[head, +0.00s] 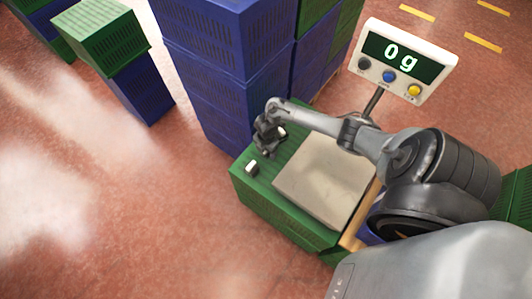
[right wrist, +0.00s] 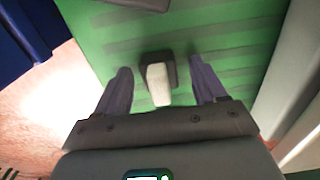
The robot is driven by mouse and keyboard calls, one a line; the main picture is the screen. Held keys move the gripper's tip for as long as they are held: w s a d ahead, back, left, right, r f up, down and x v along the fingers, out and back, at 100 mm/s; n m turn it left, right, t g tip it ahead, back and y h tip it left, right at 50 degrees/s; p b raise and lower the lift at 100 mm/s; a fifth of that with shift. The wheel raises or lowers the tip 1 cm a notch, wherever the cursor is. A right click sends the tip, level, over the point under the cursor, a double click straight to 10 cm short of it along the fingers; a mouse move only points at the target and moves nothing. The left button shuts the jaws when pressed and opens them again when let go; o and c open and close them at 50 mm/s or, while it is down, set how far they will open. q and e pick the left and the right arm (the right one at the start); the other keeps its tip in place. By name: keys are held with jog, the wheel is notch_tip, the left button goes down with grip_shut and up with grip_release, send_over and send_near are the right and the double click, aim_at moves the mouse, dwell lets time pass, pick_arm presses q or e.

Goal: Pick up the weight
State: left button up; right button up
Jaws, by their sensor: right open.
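A small weight (right wrist: 158,82) with a pale top and a dark base stands on the green crate top between my right gripper's two fingers in the right wrist view. The fingers are apart on either side and do not touch it. In the head view my right gripper (head: 268,142) hangs over the left part of the green crate. A small pale-and-dark weight (head: 252,168) sits near the crate's left corner, just below the gripper. Another pale piece (head: 282,132) shows partly behind the gripper. I cannot tell which of these is between the fingers. My left gripper is not in view.
A scale with a grey plate (head: 322,180) lies right of the gripper; its display (head: 404,55) reads 0 g. The green crate (head: 285,222) stands beside tall blue crate stacks (head: 205,75). Another dark-edged pale item (right wrist: 145,3) shows at the wrist view's top. Open floor lies left.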

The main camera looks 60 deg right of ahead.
jog(key=c, duration=1.3)
